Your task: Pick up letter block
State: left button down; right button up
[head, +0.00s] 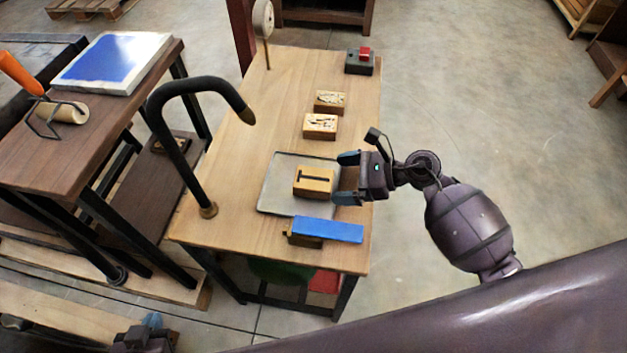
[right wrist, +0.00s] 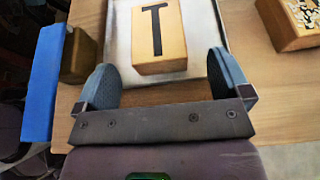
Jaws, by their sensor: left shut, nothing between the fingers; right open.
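The letter block (head: 314,182) is a light wooden block with a dark letter T on its top. It lies on a grey plate (head: 278,199) on the wooden table. In the right wrist view the block (right wrist: 172,36) lies just ahead of my fingers, roughly centred between them. My right gripper (head: 347,178) is open and empty at the block's right side, its two blue-grey fingertips spread apart. My left gripper (head: 152,322) is at the bottom left edge, away from the table, shut and partly cut off.
A blue-topped wooden piece (head: 328,230) lies close in front of the plate. Two carved blocks (head: 320,126) (head: 329,101) and a grey box with a red top (head: 360,61) stand further back. A black curved handle (head: 190,87) rises left of the plate.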

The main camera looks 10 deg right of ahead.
aim_at(330, 180)
jog(key=x, duration=0.4)
jog(key=shift+a+f, duration=0.15)
jog(key=shift+a, duration=0.05)
jog(key=shift+w+a+f, duration=0.15)
jog(key=shift+a+f, duration=0.05)
jog(key=shift+a, duration=0.2)
jog(key=shift+c, duration=0.4)
jog(key=c, duration=1.1)
jog(key=shift+o, duration=0.2)
notch_tip(330, 180, up, 10)
jog(key=shift+f+p, duration=0.25)
jog(key=shift+p, duration=0.7)
notch_tip(330, 180, up, 10)
jog(key=p, duration=0.2)
jog(key=s+d+r+m+t+h, duration=0.1)
jog(key=s+d+r+m+t, duration=0.1)
jog(key=d, duration=0.7)
jog(key=shift+s+d+r+t, duration=0.3)
jog(key=shift+s+r, duration=0.35)
jog(key=shift+s, duration=0.45)
